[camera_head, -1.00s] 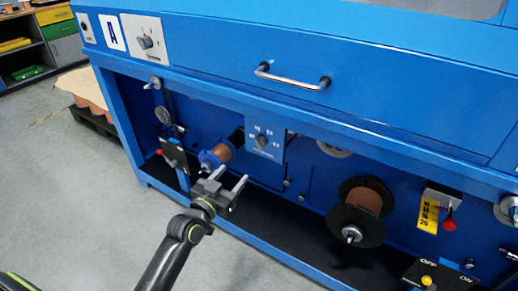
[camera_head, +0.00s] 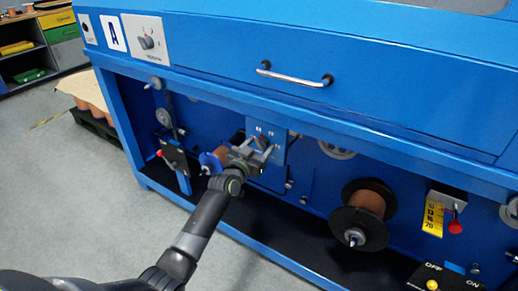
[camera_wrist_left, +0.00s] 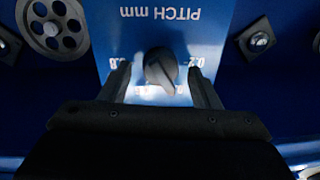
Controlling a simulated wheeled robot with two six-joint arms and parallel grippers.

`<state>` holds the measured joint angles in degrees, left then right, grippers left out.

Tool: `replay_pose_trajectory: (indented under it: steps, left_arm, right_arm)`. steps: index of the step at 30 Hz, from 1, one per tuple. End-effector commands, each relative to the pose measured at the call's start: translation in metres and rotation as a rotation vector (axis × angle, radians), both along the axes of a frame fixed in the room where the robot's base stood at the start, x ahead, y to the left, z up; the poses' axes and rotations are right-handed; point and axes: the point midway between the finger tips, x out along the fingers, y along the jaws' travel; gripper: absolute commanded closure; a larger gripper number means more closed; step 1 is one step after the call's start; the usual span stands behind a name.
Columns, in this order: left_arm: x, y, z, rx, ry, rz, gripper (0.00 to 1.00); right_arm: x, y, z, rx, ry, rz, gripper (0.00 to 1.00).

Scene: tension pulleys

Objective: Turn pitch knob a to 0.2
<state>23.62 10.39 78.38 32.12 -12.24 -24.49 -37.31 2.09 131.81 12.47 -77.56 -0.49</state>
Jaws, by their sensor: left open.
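Pitch knob a (camera_head: 262,142) is a dark round knob on a light blue plate under the machine's upper panel. In the left wrist view the knob (camera_wrist_left: 160,68) sits on the plate (camera_wrist_left: 165,15), whose "PITCH mm" print appears upside down. Its pointed end faces down and slightly right, between the 0.8 mark at left and the 0.2 mark at right. My left gripper (camera_head: 257,146) is at the plate, open, with one finger on each side of the knob (camera_wrist_left: 159,76) and gaps between. It partly hides the dial's lower marks. My right gripper is not in view.
A copper spool with a blue flange (camera_head: 212,160) is close left of my gripper. A black-flanged spool (camera_head: 362,215) stands to the right. A drawer handle (camera_head: 293,76) juts out above. Another knob (camera_head: 147,42) is at the upper left.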

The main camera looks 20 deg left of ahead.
Motion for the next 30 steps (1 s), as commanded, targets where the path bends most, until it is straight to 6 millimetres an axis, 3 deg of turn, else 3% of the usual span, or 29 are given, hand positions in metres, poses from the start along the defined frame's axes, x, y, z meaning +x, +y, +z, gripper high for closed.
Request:
replay_pose_trajectory:
  steps: [9, 20, 30]
  left_arm:
    - [0.0025, -0.0004, 0.0002, 0.0, 0.0, 0.0, 0.43]
    - [0.0022, -0.0003, 0.0, 0.0, 0.0, 0.0, 0.88]
    - [0.0021, 0.0, 0.001, -0.052, 0.012, 0.0, 0.88]
  right_arm:
    - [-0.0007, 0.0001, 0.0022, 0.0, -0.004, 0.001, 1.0]
    - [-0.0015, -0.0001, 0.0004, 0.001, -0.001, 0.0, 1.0]
    - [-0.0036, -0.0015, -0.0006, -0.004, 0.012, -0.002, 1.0]
